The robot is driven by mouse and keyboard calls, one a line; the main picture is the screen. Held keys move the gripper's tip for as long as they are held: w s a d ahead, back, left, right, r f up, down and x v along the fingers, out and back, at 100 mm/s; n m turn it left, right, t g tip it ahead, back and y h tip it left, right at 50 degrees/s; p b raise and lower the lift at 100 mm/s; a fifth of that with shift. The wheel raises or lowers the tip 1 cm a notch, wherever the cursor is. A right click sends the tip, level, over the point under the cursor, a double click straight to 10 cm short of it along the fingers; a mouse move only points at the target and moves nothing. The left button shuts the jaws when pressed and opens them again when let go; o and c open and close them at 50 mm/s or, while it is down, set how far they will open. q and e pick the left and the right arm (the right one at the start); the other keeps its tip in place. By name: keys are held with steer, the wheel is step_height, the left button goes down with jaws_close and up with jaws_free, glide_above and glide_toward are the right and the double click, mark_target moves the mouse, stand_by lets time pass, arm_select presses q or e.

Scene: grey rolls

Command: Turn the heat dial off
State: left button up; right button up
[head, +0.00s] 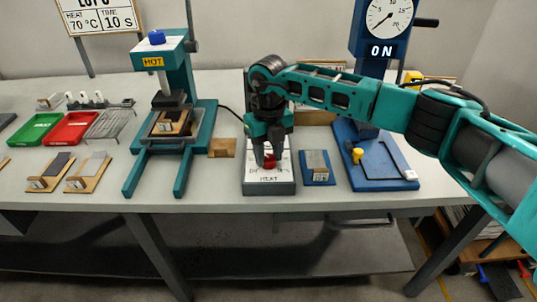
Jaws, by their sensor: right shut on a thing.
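The heat dial is a red knob (269,161) on a white-topped control box marked HEAT (269,186), at the middle of the bench in the head view. My right gripper (268,155) points down over the box and is shut on the red knob. Its fingers cover part of the knob and of the scale, so the setting cannot be read. A teal heat press (172,110) with a yellow HOT sign (153,62) stands left of the box. My left gripper is not in view.
A blue gauge stand (372,150) reading ON is right of the box, with a small block on a blue base (317,168) between them. Green (34,130) and red (71,129) trays and small wooden boards (50,171) lie at left. The bench front edge is close below the box.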

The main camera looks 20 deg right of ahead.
steer(key=n, duration=0.3)
steer(key=shift+b, duration=0.4)
steer(key=shift+n, duration=0.9)
steer(key=n+b, duration=0.1)
steer(key=n, duration=0.1)
steer(key=shift+n, duration=0.3)
steer(key=n+b, duration=0.1)
steer(key=n, duration=0.2)
steer(key=shift+n, duration=1.4)
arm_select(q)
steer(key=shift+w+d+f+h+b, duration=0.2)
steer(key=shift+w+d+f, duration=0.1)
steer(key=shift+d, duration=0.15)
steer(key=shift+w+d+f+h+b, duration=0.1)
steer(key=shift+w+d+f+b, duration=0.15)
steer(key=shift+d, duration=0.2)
arm_select(e)
steer(key=shift+n, duration=0.7)
steer(key=o, duration=1)
